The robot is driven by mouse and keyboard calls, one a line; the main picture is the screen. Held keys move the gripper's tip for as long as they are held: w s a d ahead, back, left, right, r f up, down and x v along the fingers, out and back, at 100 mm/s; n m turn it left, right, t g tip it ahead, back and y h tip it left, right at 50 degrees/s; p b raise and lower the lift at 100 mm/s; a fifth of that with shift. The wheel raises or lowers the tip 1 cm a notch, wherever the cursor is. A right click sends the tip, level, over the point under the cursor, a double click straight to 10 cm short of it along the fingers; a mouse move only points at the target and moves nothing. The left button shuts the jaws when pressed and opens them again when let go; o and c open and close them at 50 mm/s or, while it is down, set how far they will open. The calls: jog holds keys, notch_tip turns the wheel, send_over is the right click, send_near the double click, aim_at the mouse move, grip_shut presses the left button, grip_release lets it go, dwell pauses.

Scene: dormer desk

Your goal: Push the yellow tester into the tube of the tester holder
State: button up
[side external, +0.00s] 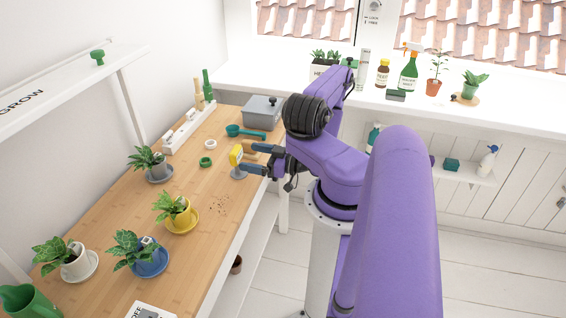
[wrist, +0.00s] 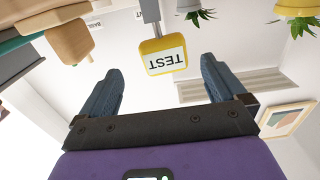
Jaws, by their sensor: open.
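The yellow tester (side external: 236,154) stands at the right part of the desk, its head above a small grey base (side external: 238,173), which looks like the tester holder. In the wrist view, which is upside down, the tester's yellow head (wrist: 165,57) has a white TEST label. A grey stem or tube (wrist: 150,11) runs from it; I cannot tell how deep the tester sits. My gripper (side external: 251,158) is level with the head, close in front of it. Its fingers are open, one to either side of the head in the wrist view, with visible gaps.
Wooden-handled things (side external: 250,148) lie just behind the tester. Potted plants, including one in a yellow pot (side external: 182,219), stand to the left. Spilled soil (side external: 220,205) marks otherwise clear desk.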

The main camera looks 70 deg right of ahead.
jog(key=s, duration=0.9)
jog(key=shift+s, duration=0.4)
